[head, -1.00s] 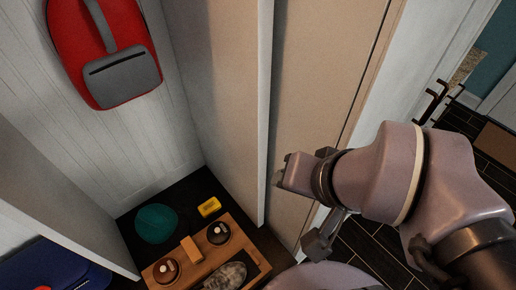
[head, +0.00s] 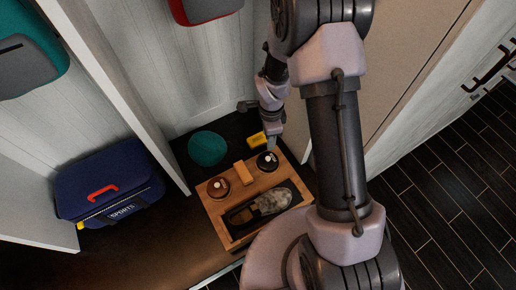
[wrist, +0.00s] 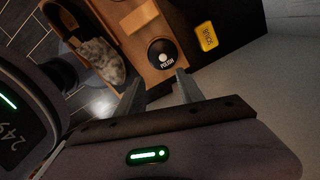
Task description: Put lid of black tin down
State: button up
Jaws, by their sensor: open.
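The black tin (head: 267,161) is round, with a pale knob on its dark top. It sits at the back right of a wooden tray (head: 217,218). In the wrist view the black tin (wrist: 160,54) shows the word POLISH on its top, just beyond the fingertips. I cannot tell lid from body. My gripper (wrist: 160,80) is open, with nothing between its fingers. In the head view my gripper (head: 273,143) is close above the tin, partly hidden by my arm.
The tray also holds a brown tin (head: 218,187), a wooden block (head: 243,173) and a shoe (head: 262,205). A yellow sponge (head: 257,140) and teal ball-like item (head: 207,148) lie behind. A blue bag (head: 110,185) stands left; cubby walls are close.

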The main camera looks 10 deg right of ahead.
jog(key=b, duration=0.4)
send_over(268, 158)
jog(key=f, duration=1.1)
jog(key=shift+s+f, duration=0.15)
jog(key=shift+s, duration=0.15)
jog(key=f, duration=0.1)
jog(key=f+b, duration=0.1)
jog(key=f, duration=0.1)
jog(key=f+b, duration=0.1)
jog(key=shift+w+f, duration=0.35)
jog(key=shift+f, duration=0.05)
jog(key=shift+r, duration=0.15)
jog(key=shift+c, duration=0.9)
grip_shut()
